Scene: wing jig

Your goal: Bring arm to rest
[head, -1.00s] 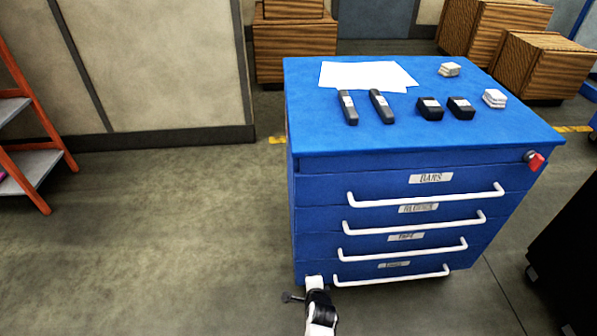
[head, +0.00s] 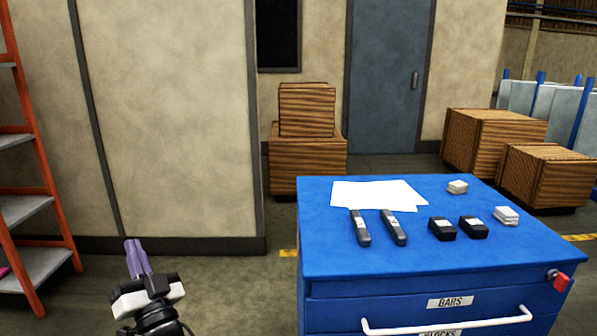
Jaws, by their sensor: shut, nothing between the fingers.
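My gripper (head: 133,246) is at the lower left of the head view, raised and pointing up and away. Its purple fingers are together with nothing between them. It is left of the blue drawer cabinet (head: 400,265), apart from it, with the floor and wall behind. My lower arm is out of the frame.
On the cabinet top lie white papers (head: 375,193), two dark bars (head: 360,228), two black blocks (head: 442,229) and light stacked pieces (head: 506,215). An orange shelf rack (head: 40,215) stands at the left. Wooden crates (head: 306,165) stand behind. Floor between rack and cabinet is clear.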

